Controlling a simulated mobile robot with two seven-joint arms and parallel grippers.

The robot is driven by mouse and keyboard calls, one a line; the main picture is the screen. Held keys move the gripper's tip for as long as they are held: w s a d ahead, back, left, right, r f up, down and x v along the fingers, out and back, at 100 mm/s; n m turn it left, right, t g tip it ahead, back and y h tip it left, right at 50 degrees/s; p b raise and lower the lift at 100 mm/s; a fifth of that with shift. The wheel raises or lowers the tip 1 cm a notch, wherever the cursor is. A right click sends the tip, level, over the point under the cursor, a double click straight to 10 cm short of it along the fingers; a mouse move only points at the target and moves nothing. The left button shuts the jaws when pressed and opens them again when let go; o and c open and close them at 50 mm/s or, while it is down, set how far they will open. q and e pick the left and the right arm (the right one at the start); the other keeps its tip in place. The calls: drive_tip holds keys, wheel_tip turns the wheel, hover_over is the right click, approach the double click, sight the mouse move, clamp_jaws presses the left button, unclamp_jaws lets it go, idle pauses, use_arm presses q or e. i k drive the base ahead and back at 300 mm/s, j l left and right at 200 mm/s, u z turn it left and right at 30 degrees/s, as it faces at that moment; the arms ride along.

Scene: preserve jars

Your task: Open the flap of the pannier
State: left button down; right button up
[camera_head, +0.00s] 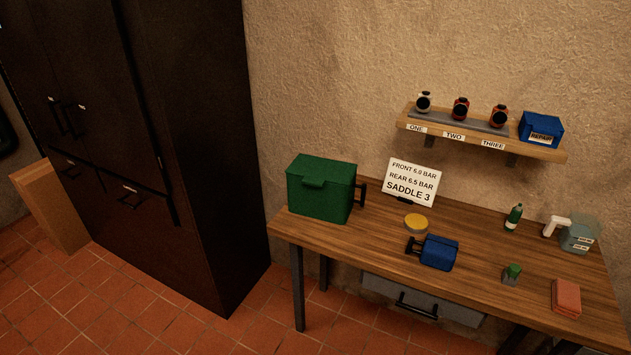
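The green box-shaped bag, which I take to be the pannier (318,195), stands upright at the left end of the wooden workbench. Its flap (322,169) lies over the top and looks closed, with a small tab (313,183) hanging over the front face. A black bracket or handle (361,193) sticks out from its right side. Neither of my grippers is in view.
On the workbench (470,220) are a smaller blue bag (440,251), a yellow tin (416,223), a lettered card (410,183), a green bottle (513,217) and red cloths (566,297). A shelf (540,151) hangs above. A dark cabinet (190,130) stands left, with floor between.

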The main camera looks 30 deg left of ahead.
sight(316, 171)
drive_tip(key=i+j+u, duration=0.25)
drive_tip(key=j, duration=0.25)
drive_tip(key=i+j+u, duration=0.1)
drive_tip(key=j+u, duration=0.15)
drive_tip(key=j, duration=0.2)
drive_tip(key=i+j+u, duration=0.3)
drive_tip(key=j, duration=0.15)
drive_tip(key=i+j+u, duration=0.25)
drive_tip(key=k+j, duration=0.05)
drive_tip(key=j, duration=0.1)
